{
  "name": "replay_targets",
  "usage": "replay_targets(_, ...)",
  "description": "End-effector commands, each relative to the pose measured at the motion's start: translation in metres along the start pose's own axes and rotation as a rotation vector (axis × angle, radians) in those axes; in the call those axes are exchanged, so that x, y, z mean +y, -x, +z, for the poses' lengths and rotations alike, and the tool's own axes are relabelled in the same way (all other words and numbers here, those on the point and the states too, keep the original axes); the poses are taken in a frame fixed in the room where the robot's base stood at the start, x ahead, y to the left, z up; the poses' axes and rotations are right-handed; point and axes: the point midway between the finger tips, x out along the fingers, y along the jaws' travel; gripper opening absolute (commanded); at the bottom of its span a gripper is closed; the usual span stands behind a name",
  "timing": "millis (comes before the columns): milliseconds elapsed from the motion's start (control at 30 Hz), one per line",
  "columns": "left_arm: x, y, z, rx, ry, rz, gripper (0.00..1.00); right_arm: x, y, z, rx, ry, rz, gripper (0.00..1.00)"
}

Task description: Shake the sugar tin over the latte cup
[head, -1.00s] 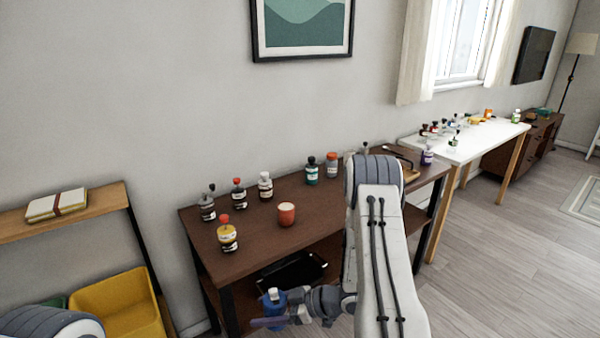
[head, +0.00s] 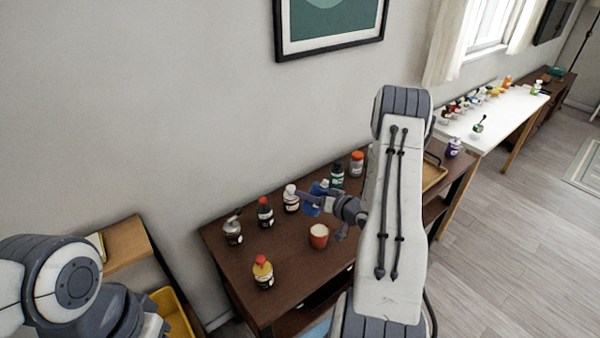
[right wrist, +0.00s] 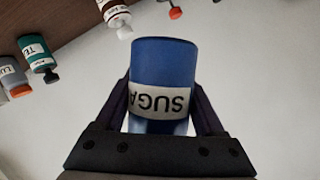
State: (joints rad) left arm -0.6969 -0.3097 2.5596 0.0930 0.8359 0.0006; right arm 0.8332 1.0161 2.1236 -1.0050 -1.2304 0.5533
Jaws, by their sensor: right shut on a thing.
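The blue sugar tin (head: 319,187) is held by my right gripper (head: 312,202) above the brown table. In the right wrist view the tin (right wrist: 163,75) sits between both fingers, its "SUGA" label upside down in the picture, like the bottles there. The latte cup (head: 319,237), orange-brown with a pale top, stands upright on the table. The tin appears just above the cup in the head view; I cannot tell whether it is directly over it. My left arm shows at the left edge, but its gripper is not visible.
Several bottles stand around the cup: a yellow one (head: 263,272) in front left, a red-capped one (head: 265,212), a white-capped one (head: 291,199) and a green one (head: 337,176) behind. A wooden tray (head: 434,174) lies at the right. Table between yellow bottle and cup is clear.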

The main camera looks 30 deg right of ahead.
Motion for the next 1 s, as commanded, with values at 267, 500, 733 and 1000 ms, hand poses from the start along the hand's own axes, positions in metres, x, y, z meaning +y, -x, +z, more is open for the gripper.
replay_targets(267, 0.000, 0.002, 0.000, -0.001, 0.000, 0.000, 0.50, 0.003, 0.002, -0.004, 0.008, -0.013, 0.009, 0.09)
replay_targets(500, 0.000, 0.000, 0.000, 0.000, 0.000, 0.000, 0.50, 0.004, 0.002, 0.000, 0.010, -0.047, -0.006, 0.09)
replay_targets(733, -0.001, -0.011, 0.001, 0.000, 0.001, 0.000, 0.50, 0.006, -0.009, 0.023, 0.009, -0.315, -0.119, 0.09)
replay_targets(1000, -0.003, -0.043, 0.003, 0.000, 0.002, 0.000, 0.50, 0.010, -0.021, 0.054, 0.011, -0.731, -0.296, 0.09)
